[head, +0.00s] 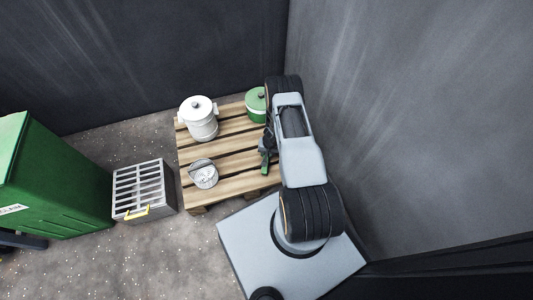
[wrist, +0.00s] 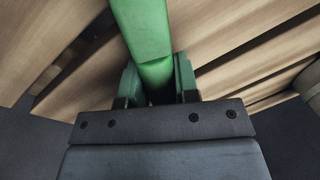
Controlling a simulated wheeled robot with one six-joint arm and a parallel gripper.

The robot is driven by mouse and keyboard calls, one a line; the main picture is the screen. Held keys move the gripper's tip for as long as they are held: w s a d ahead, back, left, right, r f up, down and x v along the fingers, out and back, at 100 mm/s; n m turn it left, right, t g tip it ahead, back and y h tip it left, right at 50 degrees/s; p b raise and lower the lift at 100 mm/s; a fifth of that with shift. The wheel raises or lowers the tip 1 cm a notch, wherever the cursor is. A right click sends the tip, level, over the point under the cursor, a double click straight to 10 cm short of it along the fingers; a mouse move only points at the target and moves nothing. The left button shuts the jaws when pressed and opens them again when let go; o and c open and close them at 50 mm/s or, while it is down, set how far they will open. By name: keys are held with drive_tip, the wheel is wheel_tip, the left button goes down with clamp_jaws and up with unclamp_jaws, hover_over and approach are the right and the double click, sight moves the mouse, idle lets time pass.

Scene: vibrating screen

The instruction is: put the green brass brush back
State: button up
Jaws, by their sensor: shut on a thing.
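The green brass brush (wrist: 145,35) shows in the wrist view as a smooth green bar running up from between the jaws and out of the top edge. My gripper (wrist: 157,80) is shut on it, with a finger on each side. Its bristles do not show. In the head view my gripper (head: 266,155) hangs over the right part of the wooden pallet (head: 225,151). A small bit of green shows at its lower end, too small to tell apart. My arm hides the pallet's right edge.
On the pallet stand a white lidded canister (head: 200,122), a small white round container (head: 205,177) and a green lidded pot (head: 256,112) partly behind my arm. A grey slatted box (head: 140,188) with a yellow handle and a green machine (head: 55,180) stand left. Dark walls close the back and right.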

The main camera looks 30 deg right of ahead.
drive_tip(key=shift+f, duration=0.15)
drive_tip(key=o, duration=0.9)
wheel_tip(320, 180, up, 12)
drive_tip(key=s+d+p, duration=0.1)
drive_tip(key=d+p, duration=0.1)
drive_tip(key=p, duration=0.2)
drive_tip(key=w+a+r+n+t+y, duration=0.15)
drive_tip(key=a+r, duration=0.25)
drive_tip(key=r, duration=0.8)
drive_tip(key=w+a+r+n+g+h, duration=0.15)
drive_tip(key=a+r, duration=0.35)
drive_tip(key=r, duration=0.7)
drive_tip(key=s+a+r+n, duration=0.1)
drive_tip(key=s+a+r, duration=0.1)
drive_tip(key=s+r, duration=0.6)
drive_tip(key=s+a+r+n+t+h, duration=0.1)
drive_tip(key=s+a+r+n, duration=0.1)
drive_tip(key=s+r, duration=0.7)
drive_tip(key=shift+s+a+r+n+h, duration=0.3)
drive_tip(key=shift+s+a, duration=0.35)
drive_tip(key=shift+s, duration=0.05)
